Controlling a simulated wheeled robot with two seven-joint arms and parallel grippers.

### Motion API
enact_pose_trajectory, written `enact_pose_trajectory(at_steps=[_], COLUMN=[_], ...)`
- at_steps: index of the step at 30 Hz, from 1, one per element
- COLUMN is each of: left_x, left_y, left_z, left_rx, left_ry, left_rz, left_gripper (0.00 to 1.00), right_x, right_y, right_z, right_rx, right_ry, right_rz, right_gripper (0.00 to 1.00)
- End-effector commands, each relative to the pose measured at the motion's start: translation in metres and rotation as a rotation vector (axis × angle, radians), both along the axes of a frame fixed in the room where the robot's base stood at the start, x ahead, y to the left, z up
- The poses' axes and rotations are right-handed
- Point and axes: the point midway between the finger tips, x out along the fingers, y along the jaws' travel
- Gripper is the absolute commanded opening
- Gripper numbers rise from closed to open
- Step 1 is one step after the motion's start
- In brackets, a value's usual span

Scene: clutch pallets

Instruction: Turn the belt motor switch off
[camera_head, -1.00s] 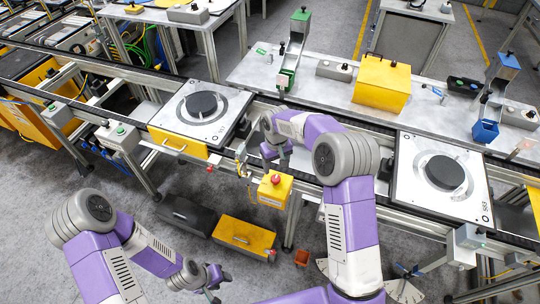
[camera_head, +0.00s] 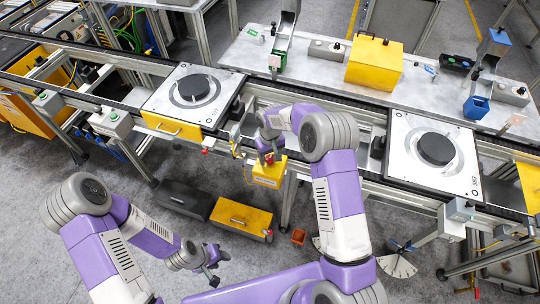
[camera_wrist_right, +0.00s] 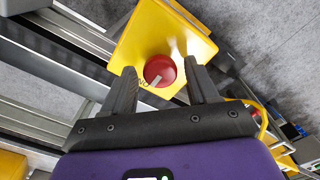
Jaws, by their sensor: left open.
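The belt motor switch is a yellow box (camera_head: 269,178) with a red round knob (camera_head: 268,158), mounted at the front of the conveyor. In the right wrist view the yellow box (camera_wrist_right: 190,40) and red knob (camera_wrist_right: 160,68) show closely. A white mark on the knob points toward lettering that looks like "ON". My right gripper (camera_wrist_right: 160,74) is open, with one finger on each side of the knob; whether they touch it I cannot tell. In the head view my right gripper (camera_head: 267,150) is just above the box. My left gripper (camera_head: 213,270) is open, low over the floor and away from the switch.
The conveyor carries a left pallet (camera_head: 160,108) and a right pallet (camera_head: 470,170), each with a black disc. Behind it a table (camera_head: 320,85) holds a yellow box (camera_head: 375,64). Below are a black case (camera_head: 184,199) and a yellow case (camera_head: 240,217) on the floor.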

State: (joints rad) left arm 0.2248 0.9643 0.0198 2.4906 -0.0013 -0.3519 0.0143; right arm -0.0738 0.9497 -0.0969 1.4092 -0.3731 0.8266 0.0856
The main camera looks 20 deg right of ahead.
Motion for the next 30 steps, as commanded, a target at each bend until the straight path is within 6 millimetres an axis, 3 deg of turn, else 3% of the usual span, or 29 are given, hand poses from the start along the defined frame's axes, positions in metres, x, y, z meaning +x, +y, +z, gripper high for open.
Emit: enact_pose_trajectory(at_steps=[1, 9, 20, 30], left_x=[0.000, 0.000, 0.000, 0.000], left_y=[0.000, 0.000, 0.000, 0.000], left_z=[0.000, 0.000, -0.004, -0.017], left_rx=[0.000, 0.000, 0.000, 0.000], left_ry=[0.000, 0.000, 0.000, 0.000], left_rz=[0.000, 0.000, 0.000, 0.000], left_gripper=[0.43, 0.43, 0.43, 0.43], right_x=[0.000, 0.000, 0.000, 0.000], right_y=[0.000, 0.000, 0.000, 0.000], right_z=[0.000, 0.000, 0.000, -0.001], right_rx=[0.000, 0.000, 0.000, 0.000], right_ry=[0.000, 0.000, 0.000, -0.001], right_rz=[0.000, 0.000, 0.062, 0.316], right_gripper=[0.50, 0.09, 0.09, 0.09])
